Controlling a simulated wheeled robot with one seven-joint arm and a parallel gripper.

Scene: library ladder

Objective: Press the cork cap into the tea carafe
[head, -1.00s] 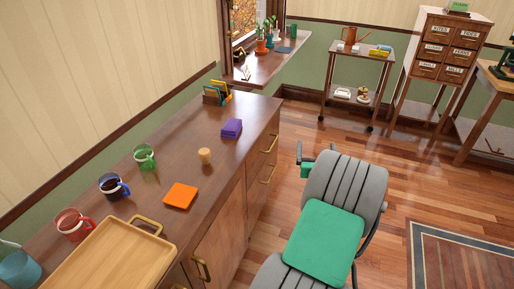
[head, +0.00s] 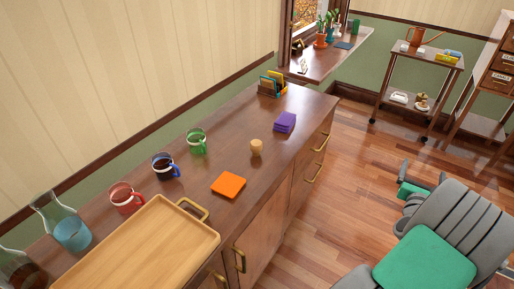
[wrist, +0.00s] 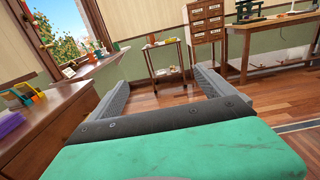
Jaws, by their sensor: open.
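The cork cap (head: 256,147) stands on the wooden cabinet top, between an orange square (head: 229,185) and a purple block (head: 285,122). A glass carafe with blue liquid (head: 72,232) stands at the left, behind the wooden tray; its mouth looks open. A second glass vessel with dark contents (head: 22,270) is cut off at the lower left corner. I cannot tell which is the tea carafe.
A wooden tray with brass handles (head: 150,250) lies along the cabinet's front. Red (head: 125,198), dark blue (head: 165,166) and green (head: 196,141) mugs line the wall side. A letter holder (head: 272,84) stands at the far end.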

